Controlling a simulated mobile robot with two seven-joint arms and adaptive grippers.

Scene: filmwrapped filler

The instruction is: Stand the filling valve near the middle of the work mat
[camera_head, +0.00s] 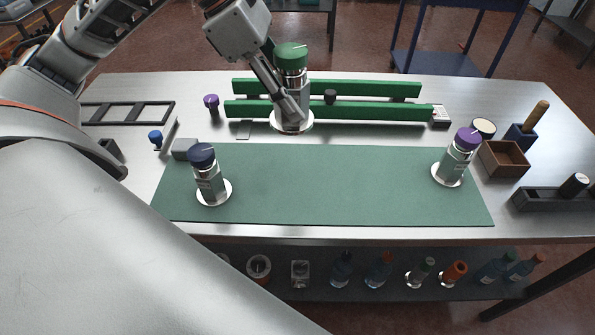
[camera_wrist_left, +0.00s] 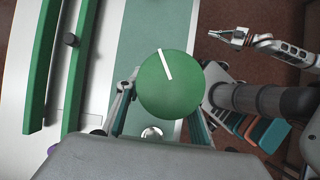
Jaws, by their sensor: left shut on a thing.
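The filling valve, which I take to be the green-capped silver one (camera_head: 304,88), is upright on a round white base, in front of the green rails and behind the work mat's back edge. My left gripper (camera_head: 287,108) is shut on its body. I cannot tell whether its base touches the table. In the left wrist view its green cap (camera_wrist_left: 171,84) sits between the fingers and hides the body. The green work mat (camera_head: 330,185) is bare in the middle. My right gripper (camera_wrist_left: 228,37) shows small in the left wrist view; its finger gap is unclear.
A blue-capped valve (camera_head: 209,178) stands on the mat's left part, a purple-capped one (camera_head: 458,157) near its right end. Green rails (camera_head: 370,111) lie behind the mat. A grey block (camera_head: 184,149) is at its back left corner, a wooden box (camera_head: 503,159) to its right.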

